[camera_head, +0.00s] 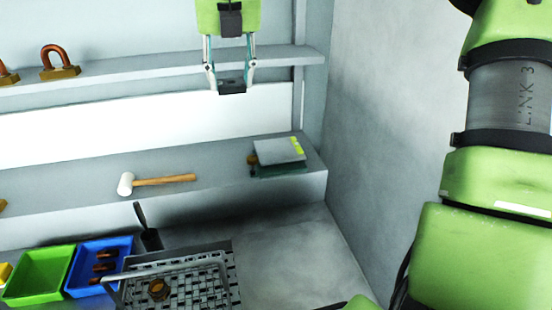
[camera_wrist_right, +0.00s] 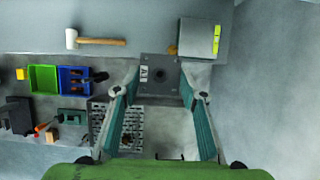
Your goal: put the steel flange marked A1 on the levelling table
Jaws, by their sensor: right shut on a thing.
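My right gripper (camera_head: 232,82) hangs in front of the upper shelf in the head view, shut on the steel flange (camera_head: 232,88). In the right wrist view the flange (camera_wrist_right: 160,88) is a dark grey square plate with a round central hole and a white A1 label. It sits between the fingertips of my right gripper (camera_wrist_right: 159,84). What seems to be the levelling table (camera_head: 278,151) is a tilted grey plate with a yellow-green strip, over a dark green base on the lower shelf. It also shows in the right wrist view (camera_wrist_right: 198,38), beyond the flange. My left gripper is not in view.
A mallet (camera_head: 150,183) lies on the lower shelf. Below are a green bin (camera_head: 40,276), a blue bin (camera_head: 75,285) with brown parts, and a mesh belt (camera_head: 200,290) carrying a brown part. A wall (camera_head: 375,130) stands close on the right.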

